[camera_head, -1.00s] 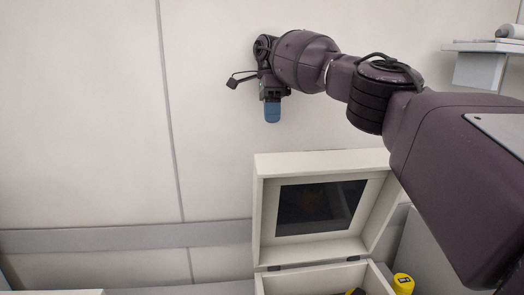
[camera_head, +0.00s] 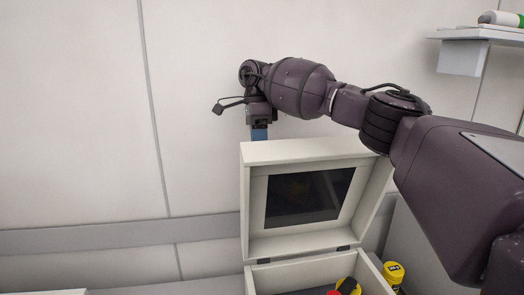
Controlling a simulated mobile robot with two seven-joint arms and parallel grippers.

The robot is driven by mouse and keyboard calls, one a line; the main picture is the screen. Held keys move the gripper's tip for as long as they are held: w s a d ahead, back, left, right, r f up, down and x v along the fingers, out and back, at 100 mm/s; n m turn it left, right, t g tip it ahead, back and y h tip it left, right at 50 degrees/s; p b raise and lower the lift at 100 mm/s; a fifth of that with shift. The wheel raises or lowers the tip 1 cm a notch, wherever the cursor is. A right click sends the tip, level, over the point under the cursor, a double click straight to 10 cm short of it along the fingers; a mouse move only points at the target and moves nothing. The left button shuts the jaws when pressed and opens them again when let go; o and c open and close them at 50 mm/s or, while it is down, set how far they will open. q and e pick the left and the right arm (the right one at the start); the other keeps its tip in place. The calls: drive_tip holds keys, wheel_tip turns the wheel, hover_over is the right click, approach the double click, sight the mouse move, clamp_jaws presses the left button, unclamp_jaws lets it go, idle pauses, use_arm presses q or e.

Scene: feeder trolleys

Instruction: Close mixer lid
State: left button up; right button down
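The cream box lid with a dark window (camera_head: 252,208) stands raised, hinged at the back of the open box (camera_head: 252,283) at the bottom of the view. My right arm comes in from the right and reaches across above the lid. My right gripper (camera_head: 259,133) points down just behind the lid's upper left edge. Its blue fingertips are partly hidden by the lid, and I cannot see whether they are apart. I cannot tell whether they touch the lid. My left gripper is not in view.
Inside the box are a yellow and black item (camera_head: 347,285) and a red item (camera_head: 333,292). A yellow container (camera_head: 394,273) stands right of the box. A white wall shelf (camera_head: 478,36) holds a bottle at the upper right. The wall area at left is clear.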

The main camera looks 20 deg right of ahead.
sight(263, 168)
drive_tip(key=shift+s+a+f+p, duration=0.1)
drive_tip(key=shift+s+a+f, duration=0.05)
drive_tip(key=shift+s, duration=0.45)
drive_tip(key=shift+s+a+f+p, duration=0.1)
drive_tip(key=shift+s+a+f, duration=0.1)
drive_tip(key=shift+s, duration=0.45)
drive_tip(key=shift+s+a+f+p, duration=0.1)
drive_tip(key=shift+s+f, duration=0.05)
drive_tip(key=shift+s, duration=0.45)
